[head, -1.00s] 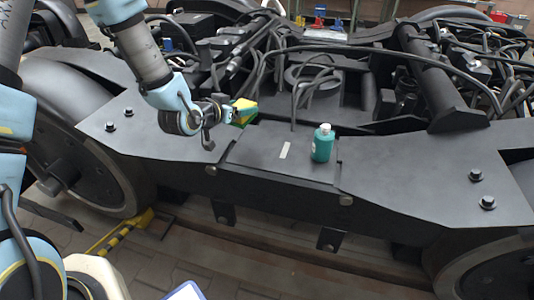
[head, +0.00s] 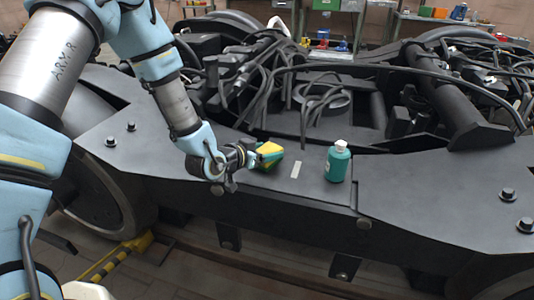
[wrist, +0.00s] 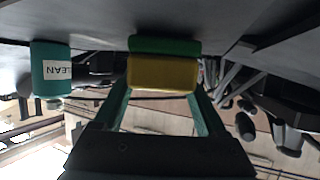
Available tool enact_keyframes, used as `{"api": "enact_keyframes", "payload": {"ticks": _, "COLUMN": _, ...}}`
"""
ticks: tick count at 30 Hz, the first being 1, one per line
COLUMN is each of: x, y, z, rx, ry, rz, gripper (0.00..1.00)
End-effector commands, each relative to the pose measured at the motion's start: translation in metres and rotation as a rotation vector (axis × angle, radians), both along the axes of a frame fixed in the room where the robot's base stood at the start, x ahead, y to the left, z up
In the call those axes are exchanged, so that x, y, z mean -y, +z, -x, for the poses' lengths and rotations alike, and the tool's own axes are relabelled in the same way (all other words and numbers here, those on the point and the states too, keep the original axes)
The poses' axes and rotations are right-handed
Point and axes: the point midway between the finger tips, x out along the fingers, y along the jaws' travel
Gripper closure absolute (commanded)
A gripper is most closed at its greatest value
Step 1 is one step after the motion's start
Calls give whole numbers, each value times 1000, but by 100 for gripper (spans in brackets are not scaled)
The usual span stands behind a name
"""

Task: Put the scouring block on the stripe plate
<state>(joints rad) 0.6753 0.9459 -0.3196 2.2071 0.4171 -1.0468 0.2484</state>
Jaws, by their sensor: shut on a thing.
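The scouring block (head: 269,152), yellow with a green side, is between the fingers of my gripper (head: 257,158). My gripper is shut on it. In the wrist view the block (wrist: 162,73) sits between the two green fingers, yellow side nearer the camera and green side towards the dark surface. The stripe plate (head: 312,190) is a dark flat plate on the bogie frame with a short white stripe (head: 296,169). The block is at the plate's left part, left of the stripe. I cannot tell whether it touches the plate.
Black cables (head: 315,95) and machinery lie behind. Bolts (head: 508,195) stick up from the frame at right.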

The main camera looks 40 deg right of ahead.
Motion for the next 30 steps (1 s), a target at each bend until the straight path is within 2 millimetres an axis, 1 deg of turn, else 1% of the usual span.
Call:
{"api": "enact_keyframes", "payload": {"ticks": 1, "x": 0, "y": -3, "z": 0, "rx": 1, "ry": 0, "rz": 1, "gripper": 81}}
{"api": "enact_keyframes", "payload": {"ticks": 7, "x": 0, "y": -2, "z": 0, "rx": 1, "ry": 0, "rz": 1, "gripper": 81}}
{"api": "enact_keyframes", "payload": {"ticks": 11, "x": 0, "y": -6, "z": 0, "rx": 1, "ry": 0, "rz": 1, "gripper": 81}}
{"api": "enact_keyframes", "payload": {"ticks": 12, "x": 0, "y": -5, "z": 0, "rx": 1, "ry": 0, "rz": 1, "gripper": 22}}
{"api": "enact_keyframes", "payload": {"ticks": 18, "x": 0, "y": -5, "z": 0, "rx": 1, "ry": 0, "rz": 1, "gripper": 0}}
{"api": "enact_keyframes", "payload": {"ticks": 25, "x": 0, "y": -4, "z": 0, "rx": 1, "ry": 0, "rz": 1, "gripper": 0}}
{"api": "enact_keyframes", "payload": {"ticks": 28, "x": 0, "y": 1, "z": 0, "rx": 1, "ry": 0, "rz": 1, "gripper": 0}}
{"api": "enact_keyframes", "payload": {"ticks": 30, "x": -8, "y": 2, "z": 1, "rx": 0, "ry": 0, "rz": -1, "gripper": 0}}
